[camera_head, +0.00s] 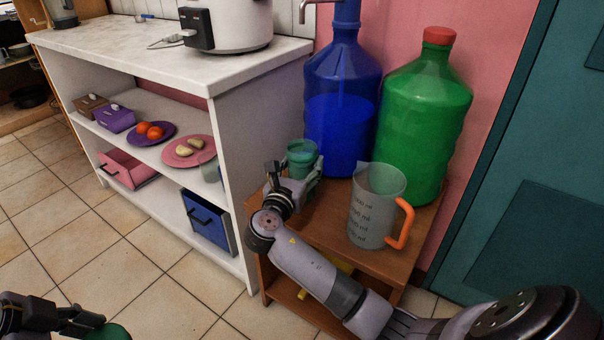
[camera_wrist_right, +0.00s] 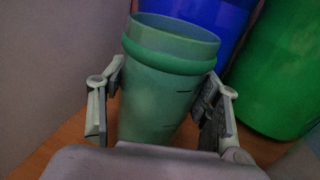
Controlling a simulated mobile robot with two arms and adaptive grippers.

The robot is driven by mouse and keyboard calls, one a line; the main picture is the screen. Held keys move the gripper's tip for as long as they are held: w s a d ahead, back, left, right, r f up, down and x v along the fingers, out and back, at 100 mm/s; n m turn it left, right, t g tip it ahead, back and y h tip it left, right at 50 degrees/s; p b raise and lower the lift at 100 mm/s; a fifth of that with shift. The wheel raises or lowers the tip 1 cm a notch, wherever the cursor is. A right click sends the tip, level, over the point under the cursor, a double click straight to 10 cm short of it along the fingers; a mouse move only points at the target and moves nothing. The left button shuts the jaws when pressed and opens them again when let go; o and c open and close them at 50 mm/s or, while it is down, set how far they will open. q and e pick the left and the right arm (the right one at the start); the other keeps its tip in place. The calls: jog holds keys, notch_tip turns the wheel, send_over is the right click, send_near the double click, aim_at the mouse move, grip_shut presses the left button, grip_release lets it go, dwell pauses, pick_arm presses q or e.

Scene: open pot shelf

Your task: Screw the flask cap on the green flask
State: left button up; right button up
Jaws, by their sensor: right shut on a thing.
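My left gripper (camera_head: 75,322) is partly in view at the bottom left corner. A dark green rounded thing (camera_head: 108,332), maybe the flask cap, is at its fingers, cut off by the frame edge. Its grip is unclear.
A grey measuring jug (camera_head: 372,215) with an orange handle stands right of the flask on the wooden table (camera_head: 322,232). A blue bottle (camera_head: 340,110) and a red-capped green bottle (camera_head: 425,120) stand close behind. A white shelf (camera_head: 240,150) adjoins on the left.

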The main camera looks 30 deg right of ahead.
pick_arm(q)
notch_tip(320, 180, up, 8)
jog(key=p, duration=0.8)
jog(key=shift+r, duration=0.1)
pick_arm(e)
notch_tip(320, 180, up, 20)
jog(key=o, duration=0.7)
jog(key=c, duration=1.1)
